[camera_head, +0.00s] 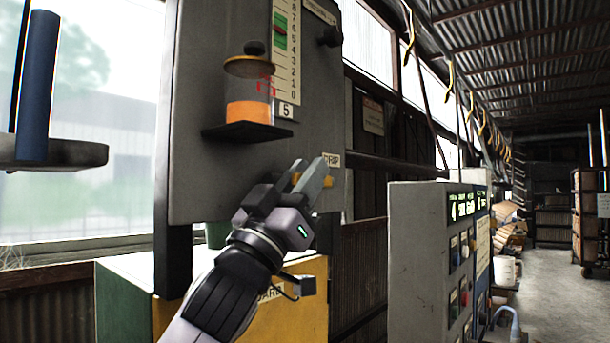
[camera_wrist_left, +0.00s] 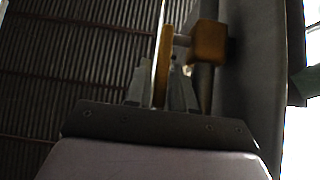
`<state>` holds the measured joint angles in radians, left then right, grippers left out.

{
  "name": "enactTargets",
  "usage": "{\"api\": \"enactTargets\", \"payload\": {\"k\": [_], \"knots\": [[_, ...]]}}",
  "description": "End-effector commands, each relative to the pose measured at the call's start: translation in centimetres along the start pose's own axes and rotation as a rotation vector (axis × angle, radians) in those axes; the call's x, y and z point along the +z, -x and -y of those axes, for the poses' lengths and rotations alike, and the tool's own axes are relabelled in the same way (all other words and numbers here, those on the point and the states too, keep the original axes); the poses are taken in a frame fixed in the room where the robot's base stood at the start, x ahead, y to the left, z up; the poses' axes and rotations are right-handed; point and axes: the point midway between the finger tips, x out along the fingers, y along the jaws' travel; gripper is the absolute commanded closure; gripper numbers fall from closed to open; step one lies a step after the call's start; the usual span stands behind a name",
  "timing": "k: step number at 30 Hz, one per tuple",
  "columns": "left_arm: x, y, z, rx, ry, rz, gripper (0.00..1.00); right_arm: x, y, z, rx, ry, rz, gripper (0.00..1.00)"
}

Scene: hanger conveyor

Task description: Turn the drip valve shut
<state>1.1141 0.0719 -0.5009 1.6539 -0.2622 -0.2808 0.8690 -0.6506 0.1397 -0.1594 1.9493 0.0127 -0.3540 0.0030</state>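The drip valve's yellow handle (camera_head: 327,180) sticks out at the lower right of the grey panel (camera_head: 215,170), under a partly covered label that seems to read DRIP. My left gripper (camera_head: 310,180) is at the handle. In the left wrist view the long yellow lever (camera_wrist_left: 162,62) stands between the two grey fingertips (camera_wrist_left: 162,88), which lie close against both sides of it. A yellow valve block (camera_wrist_left: 209,42) sits just to the right of the lever, joined by a short stem. The fingers hide part of the handle in the head view. My right gripper is not in view.
A jar of orange liquid (camera_head: 248,100) stands on a small black shelf above the gripper, beside a number scale (camera_head: 285,50). A yellow cabinet (camera_head: 300,310) is below. A grey control box (camera_head: 420,260) stands to the right. Hooks hang along the ceiling.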

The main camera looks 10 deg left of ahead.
Motion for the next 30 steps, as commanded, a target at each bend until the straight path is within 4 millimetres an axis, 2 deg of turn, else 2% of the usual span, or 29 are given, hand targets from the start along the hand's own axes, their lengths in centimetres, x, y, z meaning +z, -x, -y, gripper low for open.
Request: {"api": "enactTargets", "payload": {"k": [1, 3, 14, 30], "knots": [[0.0, 0.0, 0.0, 0.000, 0.000, 0.000, 0.80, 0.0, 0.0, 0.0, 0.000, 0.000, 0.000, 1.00], [0.0, 0.0, 0.0, 0.000, 0.000, 0.000, 1.00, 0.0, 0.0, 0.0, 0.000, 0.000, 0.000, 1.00], [-0.4, -0.3, 0.0, 0.002, -0.001, 0.042, 1.00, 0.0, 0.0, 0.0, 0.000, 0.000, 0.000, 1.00], [-1.0, -1.4, 0.1, -0.003, -0.001, 0.326, 1.00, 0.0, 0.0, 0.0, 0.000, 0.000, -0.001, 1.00]]}}
